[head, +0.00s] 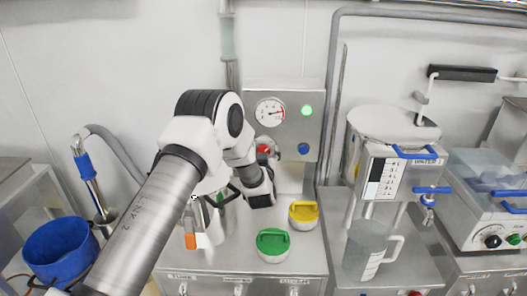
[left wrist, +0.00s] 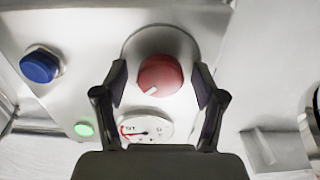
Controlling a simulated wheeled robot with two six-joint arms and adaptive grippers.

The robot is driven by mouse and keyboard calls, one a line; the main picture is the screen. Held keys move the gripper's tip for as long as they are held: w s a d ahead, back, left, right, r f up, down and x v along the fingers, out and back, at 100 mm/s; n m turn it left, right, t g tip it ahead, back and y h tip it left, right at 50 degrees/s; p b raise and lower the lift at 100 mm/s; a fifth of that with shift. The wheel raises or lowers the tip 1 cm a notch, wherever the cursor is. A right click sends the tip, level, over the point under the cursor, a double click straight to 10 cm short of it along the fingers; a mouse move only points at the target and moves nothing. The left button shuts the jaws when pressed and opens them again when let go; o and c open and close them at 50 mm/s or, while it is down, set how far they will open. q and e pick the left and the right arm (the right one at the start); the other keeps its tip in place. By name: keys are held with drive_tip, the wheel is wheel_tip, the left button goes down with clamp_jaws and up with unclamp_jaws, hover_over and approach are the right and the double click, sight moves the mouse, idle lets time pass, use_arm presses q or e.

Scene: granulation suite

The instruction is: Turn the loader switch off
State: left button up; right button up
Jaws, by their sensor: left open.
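The loader switch appears as a red rotary knob (left wrist: 160,75) on a round grey plate in the left wrist view, with a white mark toward its lower left edge. In the head view the red knob (head: 263,149) shows on the steel control box (head: 285,97), partly hidden by my arm. My left gripper (left wrist: 160,82) is open, with one finger on each side of the knob. Gaps show between fingers and knob, and I cannot tell any contact. The green lamp (head: 306,110) on the box is lit. My right gripper is not in view.
A dial gauge (head: 270,112) and a blue button (head: 303,148) share the box face. Below stand a green-lidded pot (head: 272,243) and a yellow-lidded pot (head: 303,213). A clear jug (head: 366,250) and a steel vessel stand right; a blue bucket (head: 62,250) stands left.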

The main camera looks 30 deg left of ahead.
use_arm(q)
drive_tip(key=shift+s+d+r, duration=0.1)
drive_tip(key=c, duration=1.1)
drive_tip(key=shift+c, duration=0.2)
drive_tip(key=n+b, duration=0.2)
drive_tip(key=shift+f+b, duration=0.3)
drive_tip(key=shift+b, duration=0.1)
drive_tip(key=n+b, duration=1.4)
drive_tip(key=b, duration=0.2)
drive_tip(key=shift+r+n+b, duration=0.15)
drive_tip(key=shift+n+b, duration=0.65)
drive_tip(key=shift+b, duration=0.15)
drive_tip(key=shift+r+n, duration=0.1)
drive_tip(key=shift+n, duration=0.2)
drive_tip(key=shift+a+r, duration=0.1)
drive_tip(key=shift+a, duration=0.1)
